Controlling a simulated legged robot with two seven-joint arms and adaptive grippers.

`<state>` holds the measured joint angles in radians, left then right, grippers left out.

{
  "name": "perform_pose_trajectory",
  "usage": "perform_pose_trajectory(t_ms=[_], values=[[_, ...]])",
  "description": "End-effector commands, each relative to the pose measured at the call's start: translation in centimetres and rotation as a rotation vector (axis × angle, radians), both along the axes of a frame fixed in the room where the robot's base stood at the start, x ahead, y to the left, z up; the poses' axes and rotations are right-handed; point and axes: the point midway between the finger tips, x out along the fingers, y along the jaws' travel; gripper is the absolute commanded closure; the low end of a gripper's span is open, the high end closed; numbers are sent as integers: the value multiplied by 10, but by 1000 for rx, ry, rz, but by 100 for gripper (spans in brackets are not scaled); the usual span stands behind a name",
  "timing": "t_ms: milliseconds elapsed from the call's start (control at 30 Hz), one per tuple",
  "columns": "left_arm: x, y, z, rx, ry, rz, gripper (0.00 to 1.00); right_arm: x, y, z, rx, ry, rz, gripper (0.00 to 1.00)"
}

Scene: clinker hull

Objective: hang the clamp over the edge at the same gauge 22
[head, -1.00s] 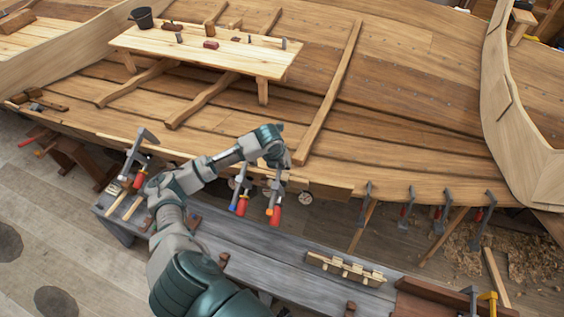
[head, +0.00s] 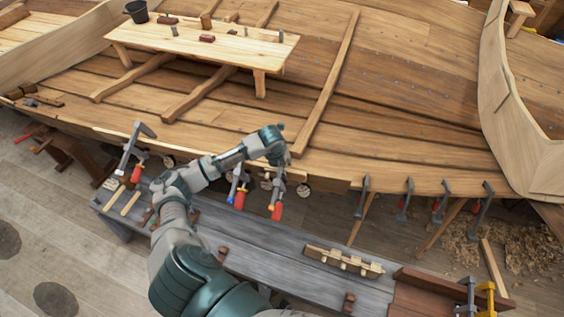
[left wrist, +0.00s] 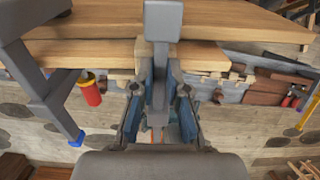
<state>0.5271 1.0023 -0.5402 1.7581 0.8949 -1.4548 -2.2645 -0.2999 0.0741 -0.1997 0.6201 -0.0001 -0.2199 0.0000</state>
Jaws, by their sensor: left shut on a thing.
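My left gripper (head: 276,166) is shut on a grey clamp with a red handle (head: 276,212) at the hull's plank edge (head: 330,185). In the left wrist view, the clamp's grey bar (left wrist: 162,60) stands between the fingers (left wrist: 160,95), its top in front of the plank edge (left wrist: 100,50). I cannot tell whether it rests on the plank. Another clamp (head: 238,187) with blue parts and a red handle hangs just left of it; its red handle also shows in the wrist view (left wrist: 90,90). My right gripper is not in view.
Several clamps (head: 438,205) hang along the edge to the right, and one larger clamp (head: 131,150) to the left. A grey bench (head: 265,245) below holds a wooden pegged block (head: 345,262). A plank table (head: 200,45) stands inside the hull.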

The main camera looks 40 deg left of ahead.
Motion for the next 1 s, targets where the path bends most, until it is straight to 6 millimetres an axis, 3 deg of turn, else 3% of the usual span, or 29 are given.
perform_pose_trajectory(t_ms=[167, 567, 600, 700, 1000], values=[[1, -4, 0, 8, 1, 3, 100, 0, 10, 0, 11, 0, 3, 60], [-3, -1, 0, 4, 1, 1, 100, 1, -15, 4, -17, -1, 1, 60], [-3, -1, 0, 4, 1, 2, 84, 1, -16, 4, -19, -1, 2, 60], [-3, -1, -1, 3, 2, 2, 58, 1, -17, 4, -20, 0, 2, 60], [-3, -2, -3, 4, 6, 1, 57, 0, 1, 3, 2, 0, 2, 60]])
